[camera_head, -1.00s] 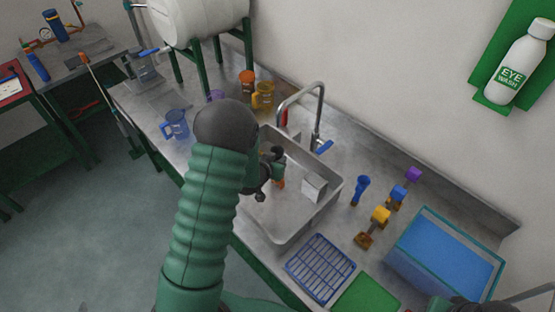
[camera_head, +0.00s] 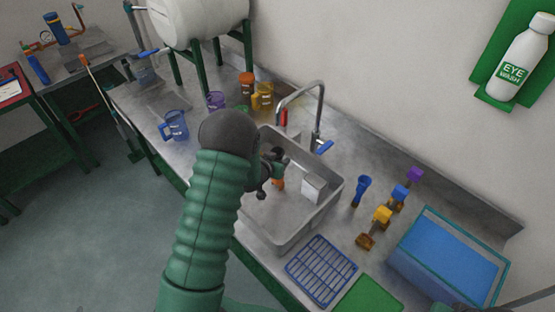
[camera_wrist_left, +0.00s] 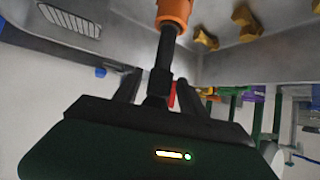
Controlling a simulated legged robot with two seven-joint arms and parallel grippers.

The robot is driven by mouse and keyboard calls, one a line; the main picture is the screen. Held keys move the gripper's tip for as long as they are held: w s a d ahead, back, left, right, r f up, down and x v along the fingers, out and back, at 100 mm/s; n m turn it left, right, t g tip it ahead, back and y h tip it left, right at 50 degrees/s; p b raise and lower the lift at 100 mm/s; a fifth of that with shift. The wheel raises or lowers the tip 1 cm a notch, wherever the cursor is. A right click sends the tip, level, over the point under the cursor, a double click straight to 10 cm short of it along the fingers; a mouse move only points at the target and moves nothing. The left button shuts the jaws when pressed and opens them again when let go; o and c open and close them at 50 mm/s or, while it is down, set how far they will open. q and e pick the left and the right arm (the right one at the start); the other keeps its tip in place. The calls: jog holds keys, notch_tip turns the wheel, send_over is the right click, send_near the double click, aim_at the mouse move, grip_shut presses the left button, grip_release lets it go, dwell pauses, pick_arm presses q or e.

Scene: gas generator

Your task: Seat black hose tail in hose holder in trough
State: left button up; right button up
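My left gripper (camera_head: 272,168) is over the steel sink (camera_head: 330,205), the trough, and its forearm hides part of the sink. In the left wrist view, the gripper's dark fingers (camera_wrist_left: 157,92) stand either side of a black stem (camera_wrist_left: 160,62), which looks like the black hose tail and seems to be held. An orange collar (camera_wrist_left: 174,12) sits at its far end, and orange also shows below the gripper in the head view (camera_head: 279,183). A pale box (camera_head: 313,187) is in the sink; I cannot tell whether it is the hose holder. My right gripper is not in view.
A faucet (camera_head: 318,110) with a blue lever stands behind the sink. Mugs, including a blue one (camera_head: 174,126), stand left. A blue rack (camera_head: 320,270), small coloured fittings (camera_head: 382,216) and a blue-filled bin (camera_head: 445,262) are right. Yellow pieces (camera_wrist_left: 245,18) show in the wrist view.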

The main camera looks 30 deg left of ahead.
pick_arm(q)
jog(key=shift+d, duration=0.1)
jog(key=b+v, duration=0.1)
jog(key=v, duration=1.1)
jog(key=s+d+m+g+h, duration=0.2)
jog(key=s+d+g, duration=0.6)
jog(key=s+d, duration=0.7)
jog(key=shift+s+d+r, duration=0.15)
jog(key=shift+s+d, duration=0.1)
jog(key=shift+d, duration=0.8)
jog(key=shift+d+r, duration=0.1)
jog(key=shift+d, duration=0.15)
jog(key=shift+a, duration=0.15)
